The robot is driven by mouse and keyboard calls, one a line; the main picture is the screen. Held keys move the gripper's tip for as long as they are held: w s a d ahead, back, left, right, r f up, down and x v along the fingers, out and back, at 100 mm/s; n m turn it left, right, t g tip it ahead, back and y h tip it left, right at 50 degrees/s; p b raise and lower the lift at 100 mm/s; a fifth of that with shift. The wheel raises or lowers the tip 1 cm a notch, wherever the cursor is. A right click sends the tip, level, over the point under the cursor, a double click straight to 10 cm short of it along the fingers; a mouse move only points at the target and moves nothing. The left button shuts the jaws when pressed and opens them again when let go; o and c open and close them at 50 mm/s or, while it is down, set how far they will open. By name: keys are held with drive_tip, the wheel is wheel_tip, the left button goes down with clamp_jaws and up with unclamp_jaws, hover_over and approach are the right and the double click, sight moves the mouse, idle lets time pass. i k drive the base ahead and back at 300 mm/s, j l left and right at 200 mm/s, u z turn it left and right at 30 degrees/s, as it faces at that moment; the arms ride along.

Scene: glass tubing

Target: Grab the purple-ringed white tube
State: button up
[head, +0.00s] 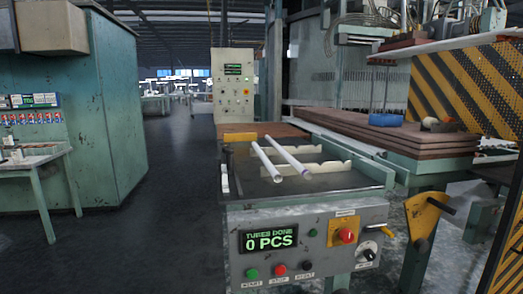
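Two white tubes lie side by side on cream notched rests (318,167) on top of a small machine table. The left tube (265,161) shows no clear ring. Both tubes point toward me, with their near ends lowest in the picture. My gripper is not in view.
The table's front panel (360,215) carries buttons, knobs and a display (269,240) reading "TUBES DONE 0 PCS". Stacked brown boards (390,135) and a striped guard (470,80) stand right. A workbench (35,160) stands left. Open floor (160,220) lies between.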

sight(307, 175)
drive_tip(key=i+l+u, duration=0.5)
drive_tip(key=i+l, duration=1.1)
